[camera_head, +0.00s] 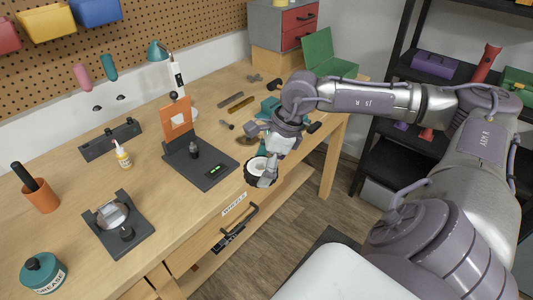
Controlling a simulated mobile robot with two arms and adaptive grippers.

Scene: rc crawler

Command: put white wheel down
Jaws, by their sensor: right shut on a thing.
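The white wheel (255,167), with a dark tyre around its pale middle, is at the front edge of the workbench (170,225). My right gripper (266,177) is shut on the wheel and covers part of its right side. I cannot tell whether the wheel touches the bench top or hangs a little above or in front of its edge. My left gripper is not in view.
A dark stand with an orange upright plate (176,119) is left of the wheel. A dark fixture (108,218), a grease jar (43,273) and an orange cup (39,194) stand further left. Tools lie behind. A drawer labelled "WHEELS" (234,204) is below the bench edge.

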